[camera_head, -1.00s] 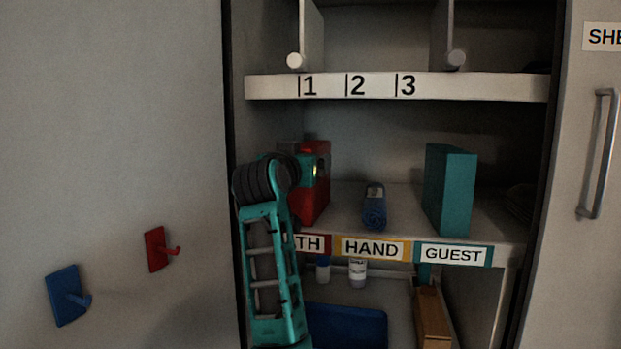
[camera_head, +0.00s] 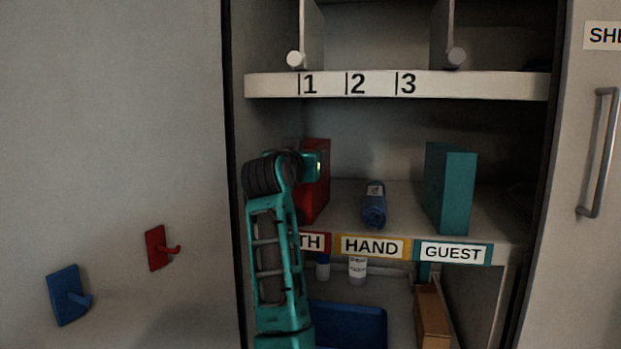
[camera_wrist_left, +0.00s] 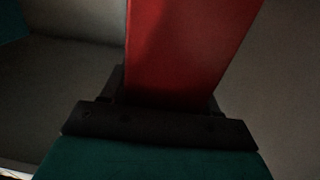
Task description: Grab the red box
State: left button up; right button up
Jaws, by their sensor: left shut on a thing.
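The red box (camera_head: 321,160) stands upright on the middle shelf at its left end, above the label ending in "TH". My left arm reaches in from below and covers part of the box in the head view. My left gripper (camera_wrist_left: 165,98) is shut on the red box, which fills the middle of the left wrist view (camera_wrist_left: 188,50) between the dark fingers. In the head view the fingers are hidden behind my wrist. I cannot tell whether the box touches the shelf. My right gripper is not in view.
A teal box (camera_head: 451,188) stands above "GUEST". The cabinet's left wall is close beside my arm. Small bottles (camera_head: 357,268), a blue bin (camera_head: 348,322) and a brown box (camera_head: 432,316) are below.

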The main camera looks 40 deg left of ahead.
pick_arm(q)
jog(key=shift+c, duration=1.4)
jog(key=shift+r, duration=0.1)
jog(key=shift+c, duration=0.2)
jog(key=shift+r, duration=0.1)
